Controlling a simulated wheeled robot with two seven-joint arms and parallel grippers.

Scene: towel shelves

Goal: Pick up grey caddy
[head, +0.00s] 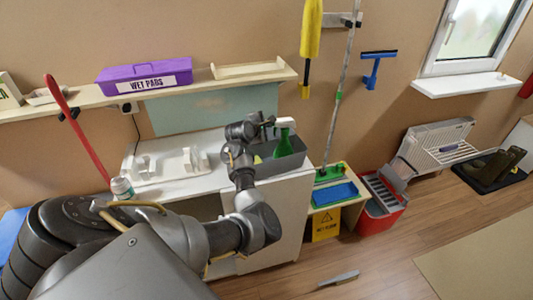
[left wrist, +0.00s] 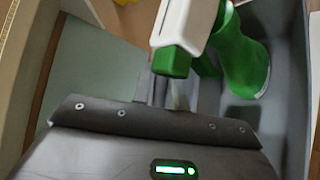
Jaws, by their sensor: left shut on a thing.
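The grey caddy (head: 285,166) stands on the white counter, near its right end. A green spray bottle (head: 284,138) and a yellow-green item are in it. My left gripper (head: 269,123) is above the caddy's left-rear part, close beside the bottle's top. In the left wrist view the caddy's inner side (left wrist: 292,60) is at the right, with the green bottle (left wrist: 245,60) and its white trigger head close in front of the fingers. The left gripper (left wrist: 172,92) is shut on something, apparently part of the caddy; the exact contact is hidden. My right gripper is not in view.
A wall shelf (head: 210,84) with a purple box (head: 145,76) runs above the counter. A white tray (head: 165,166) and small bottle (head: 122,187) are left of the caddy. A low stand with a blue tray (head: 335,194) and a red bucket (head: 378,218) stand right of it.

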